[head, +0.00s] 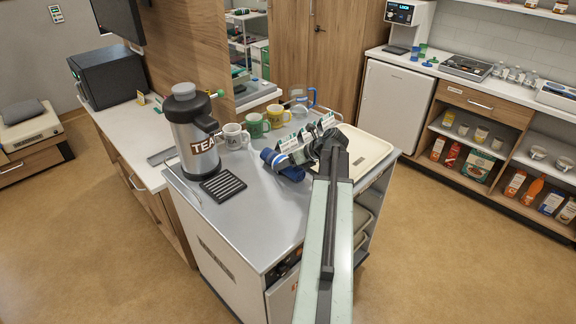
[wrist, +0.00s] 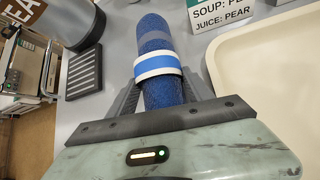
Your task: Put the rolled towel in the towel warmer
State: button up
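The rolled towel is a blue roll with a white-and-blue band. In the head view the rolled towel (head: 268,156) is low over the grey cart top, left of my gripper; I cannot tell if it touches the top. In the wrist view the towel (wrist: 154,35) points away from my gripper (wrist: 163,82). My dark fingers lie close along both its sides, with no clear gap, and appear shut on it. The towel's near end is hidden by my gripper. A dark box-shaped cabinet (head: 112,76) on the left counter may be the towel warmer; its door state is unclear.
A tea urn (head: 196,130) and black drip grille (head: 223,186) stand left of the towel. Several mugs (head: 255,125) are behind it. Menu cards (head: 290,144) stand close by. A cream tray (head: 366,148) lies to the right. The cart's front-left top is clear.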

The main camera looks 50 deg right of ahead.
jog(key=shift+o, duration=1.4)
jog(key=shift+r, duration=0.2)
jog(key=p+v, duration=0.8)
jog(key=v, duration=0.4)
jog(key=shift+p, duration=0.3)
jog(key=shift+f, duration=0.1)
